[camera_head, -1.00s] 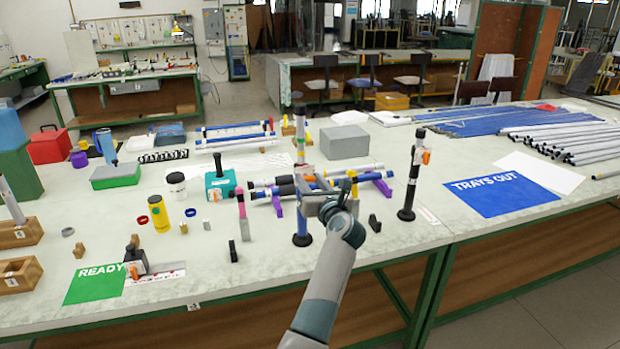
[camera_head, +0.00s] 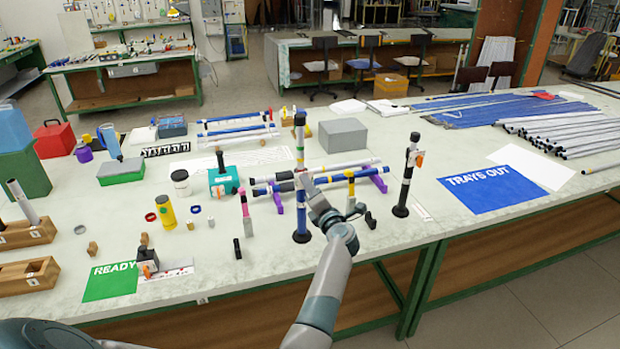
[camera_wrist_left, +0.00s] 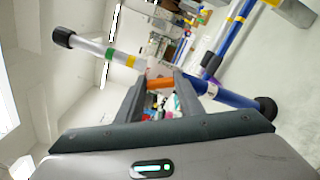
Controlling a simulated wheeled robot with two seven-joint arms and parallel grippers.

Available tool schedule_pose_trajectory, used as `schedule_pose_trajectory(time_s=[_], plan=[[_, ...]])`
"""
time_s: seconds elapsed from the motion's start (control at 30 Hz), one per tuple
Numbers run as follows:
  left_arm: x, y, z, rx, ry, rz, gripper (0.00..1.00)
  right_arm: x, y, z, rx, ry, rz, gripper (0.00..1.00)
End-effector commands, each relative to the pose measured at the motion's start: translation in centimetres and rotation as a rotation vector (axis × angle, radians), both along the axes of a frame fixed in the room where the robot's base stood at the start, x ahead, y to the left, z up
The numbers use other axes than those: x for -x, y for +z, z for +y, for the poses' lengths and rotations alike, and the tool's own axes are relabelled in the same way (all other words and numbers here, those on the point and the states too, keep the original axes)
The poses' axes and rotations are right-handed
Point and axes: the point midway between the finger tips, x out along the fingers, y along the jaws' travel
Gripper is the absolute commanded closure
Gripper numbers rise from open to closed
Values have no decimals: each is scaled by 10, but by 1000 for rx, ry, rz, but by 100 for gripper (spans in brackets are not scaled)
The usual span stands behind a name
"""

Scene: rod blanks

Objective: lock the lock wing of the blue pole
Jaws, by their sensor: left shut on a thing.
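The blue pole (camera_head: 301,212) stands upright on a black foot near the table's front, with a pale upper tube and black cap. In the left wrist view the pole (camera_wrist_left: 228,96) runs slantwise, with green and yellow bands on its pale part. Its orange lock wing (camera_wrist_left: 159,84) sits at the joint of the pale and blue tubes, between my left gripper's fingertips (camera_wrist_left: 160,82). In the head view my left gripper (camera_head: 306,184) is at the pole's middle, shut on the wing, which the fingers partly hide. Whether the wing is folded flat cannot be told. My right gripper is not in view.
A black pole (camera_head: 405,178) with an orange wing stands upright to the right. Blue and white tubes lie on a purple rack (camera_head: 379,183) behind the pole. A pink-topped post (camera_head: 245,215) and a yellow can (camera_head: 166,212) stand to the left.

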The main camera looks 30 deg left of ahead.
Motion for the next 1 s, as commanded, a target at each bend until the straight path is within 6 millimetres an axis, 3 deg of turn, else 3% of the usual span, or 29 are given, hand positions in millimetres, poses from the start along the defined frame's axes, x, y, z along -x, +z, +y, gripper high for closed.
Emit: schedule_pose_trajectory(time_s=[0.1,0.4,1.0], plan=[[0,4,-1,-67,0,91,89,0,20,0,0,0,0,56],[0,1,-1,-223,0,291,89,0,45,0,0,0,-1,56],[0,-3,0,-328,0,422,89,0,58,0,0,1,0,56]])
